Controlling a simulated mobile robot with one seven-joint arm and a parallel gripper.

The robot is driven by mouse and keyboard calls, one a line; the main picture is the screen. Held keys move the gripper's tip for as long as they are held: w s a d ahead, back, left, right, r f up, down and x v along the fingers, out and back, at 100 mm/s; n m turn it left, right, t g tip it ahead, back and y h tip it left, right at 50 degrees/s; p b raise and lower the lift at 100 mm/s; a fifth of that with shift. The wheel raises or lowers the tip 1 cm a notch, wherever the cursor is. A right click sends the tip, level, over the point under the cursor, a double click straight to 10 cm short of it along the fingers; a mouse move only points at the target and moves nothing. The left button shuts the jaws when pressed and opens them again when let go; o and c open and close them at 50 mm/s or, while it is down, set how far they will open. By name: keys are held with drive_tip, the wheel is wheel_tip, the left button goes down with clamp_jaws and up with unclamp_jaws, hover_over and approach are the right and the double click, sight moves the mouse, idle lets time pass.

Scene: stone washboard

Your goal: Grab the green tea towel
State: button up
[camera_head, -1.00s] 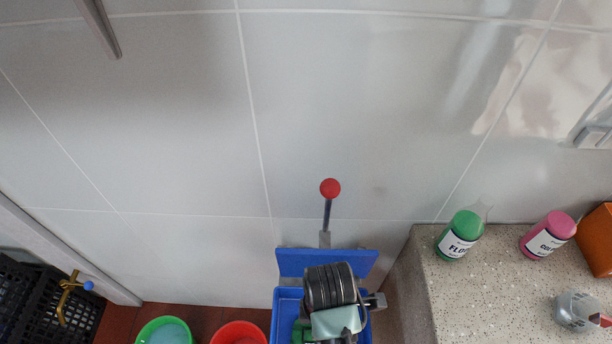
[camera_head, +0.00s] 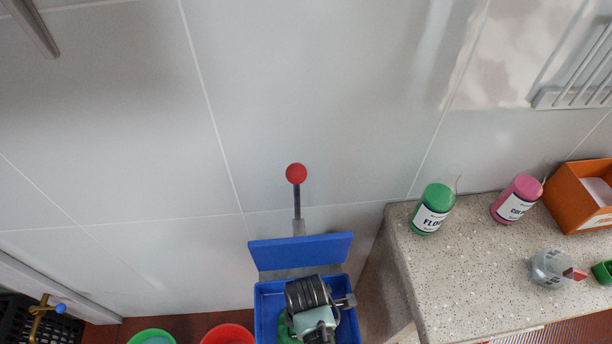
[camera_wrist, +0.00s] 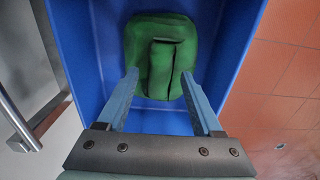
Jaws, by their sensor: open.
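The green tea towel (camera_wrist: 158,55) lies folded in a blue bin (camera_wrist: 82,50), seen from above in the wrist view. My gripper (camera_wrist: 160,75) is open over the bin, its two fingers reaching down on either side of the towel's near part. I cannot tell whether the fingers touch the cloth. In the head view my gripper (camera_head: 292,338) is low in the blue bin (camera_head: 268,300), with my wrist hiding most of the towel. A bit of green towel (camera_head: 285,330) shows beside it.
A stone counter (camera_head: 460,285) on the right holds a green bottle (camera_head: 433,209), a pink bottle (camera_head: 517,200), a spray bottle (camera_head: 550,268) and an orange box (camera_head: 580,200). A red bucket (camera_head: 228,334) and green bucket (camera_head: 152,337) stand left of the bin. A red-knobbed lever (camera_head: 296,174) rises behind it.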

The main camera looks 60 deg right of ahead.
clamp_jaws()
idle(1.4)
